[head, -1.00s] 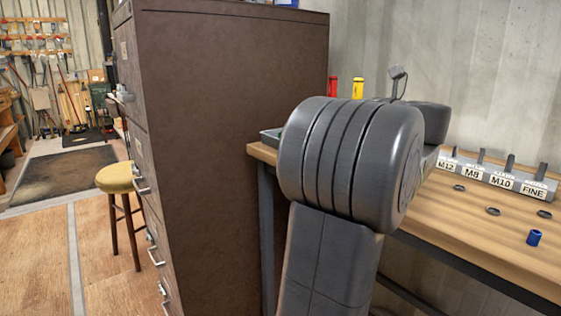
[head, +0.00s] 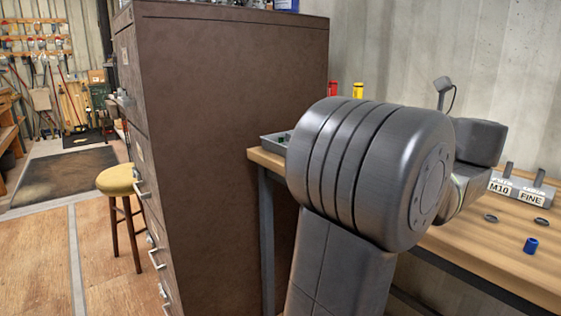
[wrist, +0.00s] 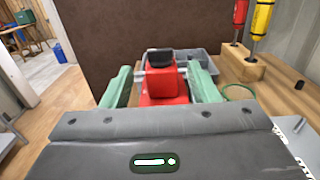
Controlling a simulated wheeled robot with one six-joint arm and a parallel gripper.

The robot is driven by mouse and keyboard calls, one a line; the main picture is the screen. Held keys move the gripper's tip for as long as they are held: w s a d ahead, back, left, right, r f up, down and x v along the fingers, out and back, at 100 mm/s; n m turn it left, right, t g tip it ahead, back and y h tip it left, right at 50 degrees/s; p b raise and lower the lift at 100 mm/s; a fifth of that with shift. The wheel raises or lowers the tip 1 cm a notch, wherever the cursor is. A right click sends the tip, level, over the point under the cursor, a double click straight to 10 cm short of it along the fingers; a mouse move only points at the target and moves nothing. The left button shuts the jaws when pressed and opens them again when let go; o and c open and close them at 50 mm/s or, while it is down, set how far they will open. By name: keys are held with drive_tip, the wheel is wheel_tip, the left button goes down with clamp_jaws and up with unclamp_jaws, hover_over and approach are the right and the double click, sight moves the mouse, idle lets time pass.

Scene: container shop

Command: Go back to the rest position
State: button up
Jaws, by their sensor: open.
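My gripper (wrist: 160,70) shows in the wrist view, its two green fingers apart. A red shape with a dark top shows between the fingers; I cannot tell whether it is part of my gripper or a separate thing. In the head view my arm's large grey joint stands in front of the workbench (head: 470,247) and hides part of it. The gripper itself is not visible in the head view.
A brown cabinet (head: 225,150) stands left of the bench. A grey tray (head: 268,146) sits at the bench's left end. Red (head: 331,89) and yellow (head: 358,90) handled tools stand behind. A blue piece (head: 530,245) and dark rings lie at the right. A stool (head: 117,180) stands on the floor.

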drive_tip(key=v, duration=0.4)
drive_tip(key=b+x, duration=0.2)
drive_tip(key=x, duration=1.2)
drive_tip(key=shift+s+d+m+t+h, duration=0.15)
drive_tip(key=shift+m+t+h, duration=0.55)
drive_tip(key=shift+h, duration=0.4)
drive_tip(key=shift+w+d+m+t+h+b, duration=0.15)
drive_tip(key=shift+m+t+h+b, duration=0.5)
drive_tip(key=shift+m+h, duration=0.6)
drive_tip(key=shift+w+d+m+t+h+b, duration=0.1)
drive_tip(key=shift+m+t+h+b, duration=0.55)
drive_tip(key=shift+h, duration=1)
drive_tip(key=shift+d+f+m+g+h+b, duration=0.2)
drive_tip(key=shift+m+h+b, duration=0.6)
drive_tip(key=shift+m+h, duration=0.75)
drive_tip(key=shift+d+r+m+g+h+b, duration=0.1)
drive_tip(key=shift+d+m+h+b, duration=0.15)
drive_tip(key=shift+m+h+b, duration=1.2)
drive_tip(key=shift+n+h+p, duration=0.4)
drive_tip(key=shift+h+p, duration=0.25)
drive_tip(key=shift+h, duration=0.05)
drive_tip(key=shift+s+d+m+g+h+p, duration=0.15)
drive_tip(key=shift+m+g+h+p, duration=0.15)
drive_tip(key=shift+m+h+p, duration=0.45)
drive_tip(key=shift+r+h+p, duration=0.35)
drive_tip(key=shift+h+p, duration=0.3)
drive_tip(key=shift+p, duration=0.05)
drive_tip(key=shift+m+p, duration=0.25)
drive_tip(key=shift+p, duration=0.2)
